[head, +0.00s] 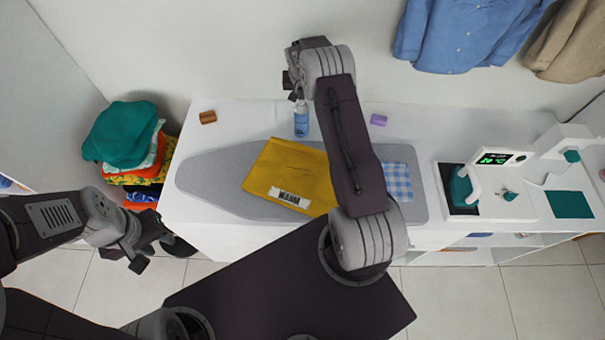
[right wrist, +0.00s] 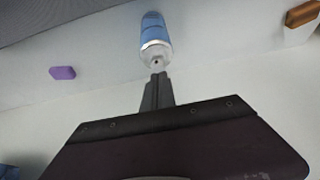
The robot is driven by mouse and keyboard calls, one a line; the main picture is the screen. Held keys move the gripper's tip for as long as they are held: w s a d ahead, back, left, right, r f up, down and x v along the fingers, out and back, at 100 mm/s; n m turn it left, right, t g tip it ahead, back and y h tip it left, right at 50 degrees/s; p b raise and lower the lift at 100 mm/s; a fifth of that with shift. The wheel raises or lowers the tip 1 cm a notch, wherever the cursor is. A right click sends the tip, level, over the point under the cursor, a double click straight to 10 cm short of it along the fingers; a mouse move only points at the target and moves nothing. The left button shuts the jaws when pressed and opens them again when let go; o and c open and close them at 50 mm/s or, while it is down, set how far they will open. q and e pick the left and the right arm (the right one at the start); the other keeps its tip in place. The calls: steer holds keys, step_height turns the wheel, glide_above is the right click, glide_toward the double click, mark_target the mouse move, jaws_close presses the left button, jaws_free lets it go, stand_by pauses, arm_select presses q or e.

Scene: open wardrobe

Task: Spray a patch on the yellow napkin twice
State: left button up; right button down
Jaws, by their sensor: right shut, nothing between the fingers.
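The yellow napkin (head: 285,168) lies flat on the grey ironing pad, with a white label reading "WARM" near its front edge; my right arm hides its right part. A blue spray bottle (head: 301,121) with a pale top stands behind the napkin. My right gripper (head: 295,94) is shut and empty just above the bottle's top. In the right wrist view, the closed fingers (right wrist: 157,78) point at the nozzle of the bottle (right wrist: 153,30); I cannot tell whether they touch it. My left gripper (head: 143,258) hangs empty at the left, away from the table; its finger gap is unclear.
The ironing pad (head: 205,175) lies on the white table. A blue checked cloth (head: 398,182) is right of my arm. An orange-brown block (head: 208,117) and a purple block (head: 378,120) lie at the back. An iron (head: 461,187) stands right; folded clothes (head: 125,140) are left.

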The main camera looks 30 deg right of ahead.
steer(key=shift+f+b, duration=0.45)
steer(key=shift+f, duration=0.2)
steer(key=shift+r+p, duration=0.6)
steer(key=shift+r, duration=0.4)
steer(key=shift+f, duration=0.1)
steer(key=shift+f+b, duration=0.8)
steer(key=shift+r+p, duration=0.5)
steer(key=shift+r, duration=0.35)
